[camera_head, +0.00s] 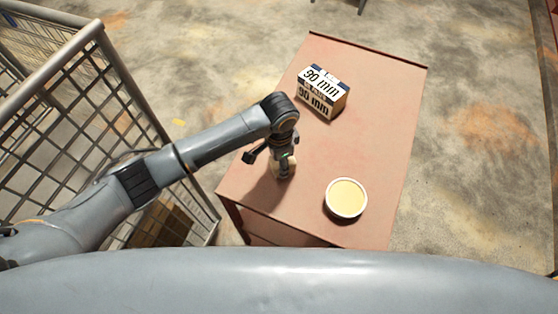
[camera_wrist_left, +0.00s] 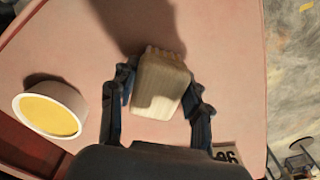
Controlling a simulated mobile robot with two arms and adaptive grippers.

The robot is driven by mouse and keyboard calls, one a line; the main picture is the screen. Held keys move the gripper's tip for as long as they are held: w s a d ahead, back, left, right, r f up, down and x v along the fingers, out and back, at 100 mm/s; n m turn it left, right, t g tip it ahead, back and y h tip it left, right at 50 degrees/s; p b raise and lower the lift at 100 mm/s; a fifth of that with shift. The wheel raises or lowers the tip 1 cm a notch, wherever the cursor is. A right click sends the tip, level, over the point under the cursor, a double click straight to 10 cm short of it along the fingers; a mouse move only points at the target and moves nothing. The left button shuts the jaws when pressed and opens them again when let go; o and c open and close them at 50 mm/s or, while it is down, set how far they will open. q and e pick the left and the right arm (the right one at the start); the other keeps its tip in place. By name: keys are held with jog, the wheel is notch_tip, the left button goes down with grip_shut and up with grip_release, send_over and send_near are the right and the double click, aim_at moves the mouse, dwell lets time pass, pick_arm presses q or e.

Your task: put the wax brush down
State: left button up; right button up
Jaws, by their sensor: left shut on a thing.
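The wax brush (camera_wrist_left: 160,85) shows in the left wrist view as a pale, blocky piece between the fingers. My left gripper (camera_wrist_left: 158,98) is shut on it, over the reddish table (camera_head: 374,112). In the head view the left gripper (camera_head: 282,168) is above the table's near left part and hides most of the brush. I cannot tell whether the brush touches the tabletop. The right gripper is not in view.
A white tub of yellow wax (camera_head: 346,198) stands near the table's front edge, right of the left gripper. A "90 mm" box (camera_head: 322,92) stands farther back. A wire cage (camera_head: 60,110) is left of the table. The table's right side is clear.

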pick_arm(q)
jog(key=shift+f, duration=0.45)
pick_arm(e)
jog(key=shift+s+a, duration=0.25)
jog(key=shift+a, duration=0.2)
pick_arm(q)
jog(key=o, duration=1.1)
jog(key=shift+f, duration=0.1)
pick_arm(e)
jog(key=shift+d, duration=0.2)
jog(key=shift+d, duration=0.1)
pick_arm(q)
jog(key=shift+r, duration=0.4)
notch_tip(320, 180, up, 12)
jog(key=shift+f+b, duration=0.2)
jog(key=shift+b, duration=0.75)
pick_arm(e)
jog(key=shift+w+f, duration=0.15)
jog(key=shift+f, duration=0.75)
